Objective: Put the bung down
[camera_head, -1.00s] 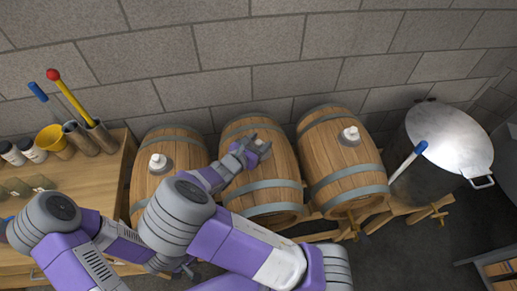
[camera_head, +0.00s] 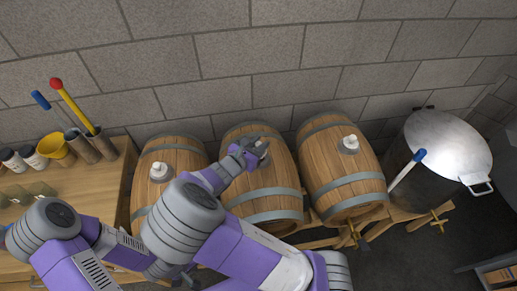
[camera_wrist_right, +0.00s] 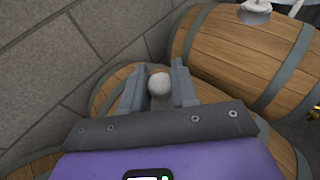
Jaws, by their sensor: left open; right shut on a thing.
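The pale bung (camera_wrist_right: 159,84) sits between the fingers of my right gripper (camera_wrist_right: 158,88) in the right wrist view, with a brownish rim showing. In the head view my right gripper (camera_head: 258,150) is shut on it over the upper part of the middle barrel (camera_head: 267,180). The fingers hide the bung's lower part and the barrel's hole, so I cannot tell whether it touches the barrel. My left gripper (camera_head: 186,277) is open, low in the head view and partly hidden by my right arm.
The left barrel (camera_head: 143,190) and right barrel (camera_head: 335,168) each have a white bung on top. A workbench (camera_head: 95,185) with a yellow funnel (camera_head: 55,148) and jars stands left. A metal vat (camera_head: 450,145) stands right. A block wall (camera_head: 300,60) rises close behind.

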